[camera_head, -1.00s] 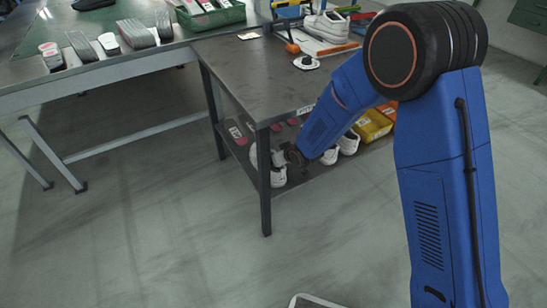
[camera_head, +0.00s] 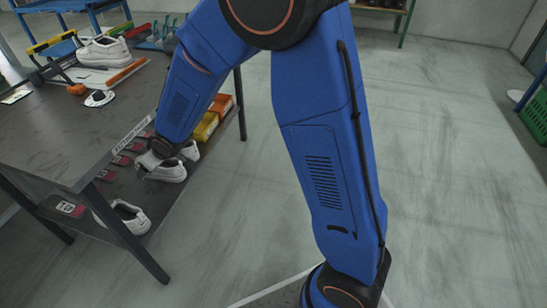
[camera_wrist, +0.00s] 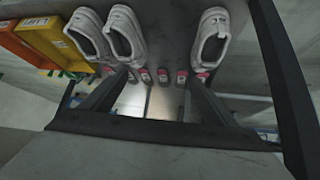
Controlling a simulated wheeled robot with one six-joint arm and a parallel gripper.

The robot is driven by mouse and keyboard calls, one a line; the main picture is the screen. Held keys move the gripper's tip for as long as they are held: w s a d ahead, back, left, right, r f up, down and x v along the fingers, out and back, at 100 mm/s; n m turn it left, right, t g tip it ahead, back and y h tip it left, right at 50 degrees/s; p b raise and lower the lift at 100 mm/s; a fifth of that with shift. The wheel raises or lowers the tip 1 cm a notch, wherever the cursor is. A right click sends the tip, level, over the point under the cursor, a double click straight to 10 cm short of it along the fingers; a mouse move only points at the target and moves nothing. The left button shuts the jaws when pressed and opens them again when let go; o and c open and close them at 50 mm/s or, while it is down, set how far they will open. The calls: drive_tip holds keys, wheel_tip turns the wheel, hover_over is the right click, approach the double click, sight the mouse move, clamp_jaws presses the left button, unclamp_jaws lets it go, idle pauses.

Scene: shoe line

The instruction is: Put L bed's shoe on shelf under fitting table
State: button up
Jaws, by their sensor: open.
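White shoes stand on the lower shelf (camera_head: 160,205) under the dark fitting table (camera_head: 80,120). One shoe (camera_head: 125,215) is near the front leg, and it shows at upper right in the wrist view (camera_wrist: 211,38). Two more stand farther along: one (camera_head: 170,172) beside my gripper and one (camera_head: 190,151) behind it. They show at upper left in the wrist view (camera_wrist: 126,35) (camera_wrist: 87,33). My gripper (camera_wrist: 158,78) is open, with nothing between its fingers, near the shelf edge by the middle shoe. Which shoe came from the L bed cannot be told.
Red tags (camera_head: 70,208) line the shelf. Yellow (camera_head: 206,127) and orange (camera_head: 221,105) boxes stand at its far end. Table legs (camera_head: 130,235) flank the shelf. A white shoe (camera_head: 104,50) and tools lie on the tabletop.

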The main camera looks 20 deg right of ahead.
drive_tip(key=s+d+r+m+h, duration=0.1)
drive_tip(key=s+d+r, duration=0.2)
drive_tip(key=d+r, duration=0.35)
drive_tip(key=s+d+r+m+h, duration=0.1)
drive_tip(key=s+d+r+m, duration=0.15)
drive_tip(key=d, duration=0.75)
drive_tip(key=s+d+r+h, duration=0.1)
drive_tip(key=s+d+r, duration=0.35)
drive_tip(key=d, duration=0.35)
drive_tip(key=s+d+r+m, duration=0.1)
drive_tip(key=s+d, duration=0.3)
drive_tip(key=s, duration=0.4)
drive_tip(key=s+d+r+m+g+h, duration=0.1)
drive_tip(key=s+d+r+m, duration=0.1)
drive_tip(key=s+d, duration=0.3)
drive_tip(key=s+d+r+m+g, duration=0.1)
drive_tip(key=s+d, duration=0.4)
drive_tip(key=s, duration=0.7)
drive_tip(key=shift+s+d+r+h, duration=0.2)
drive_tip(key=shift+s+h, duration=0.05)
drive_tip(key=shift+h, duration=0.15)
